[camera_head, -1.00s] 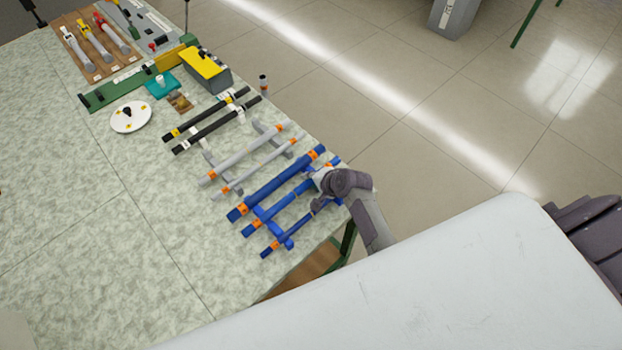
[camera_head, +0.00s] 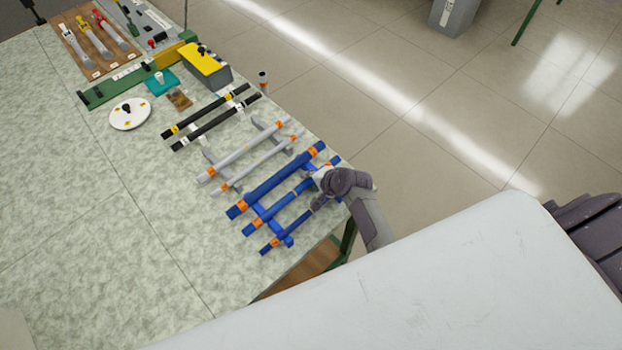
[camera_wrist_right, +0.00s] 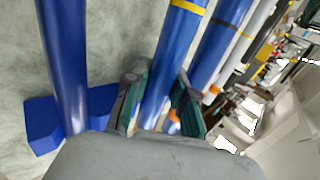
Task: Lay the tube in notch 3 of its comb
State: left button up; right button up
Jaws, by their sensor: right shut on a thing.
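Three blue tubes with orange bands lie side by side at the blue comb (camera_head: 259,209), near the table's right edge. The thickest tube (camera_head: 275,181) is farthest from my right arm, and the thinnest tube (camera_head: 292,229) is nearest. My right gripper (camera_head: 318,188) is at the right end of the middle tube (camera_head: 284,211). In the right wrist view, the gripper (camera_wrist_right: 160,110) is shut on this middle tube (camera_wrist_right: 174,60), with one finger on each side. The thinnest tube (camera_wrist_right: 64,70) crosses the comb (camera_wrist_right: 42,126) there. Whether the held tube touches its notch is hidden. My left gripper is not in view.
Two grey tubes (camera_head: 245,158) lie on a grey comb beyond the blue ones, then two black tubes (camera_head: 215,120). A white disc (camera_head: 130,113) and a yellow-topped box (camera_head: 205,66) stand farther back. The left side of the table (camera_head: 90,220) is clear.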

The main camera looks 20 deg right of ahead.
jog(key=shift+f, duration=0.1)
jog(key=o, duration=0.9)
jog(key=v, duration=1.2)
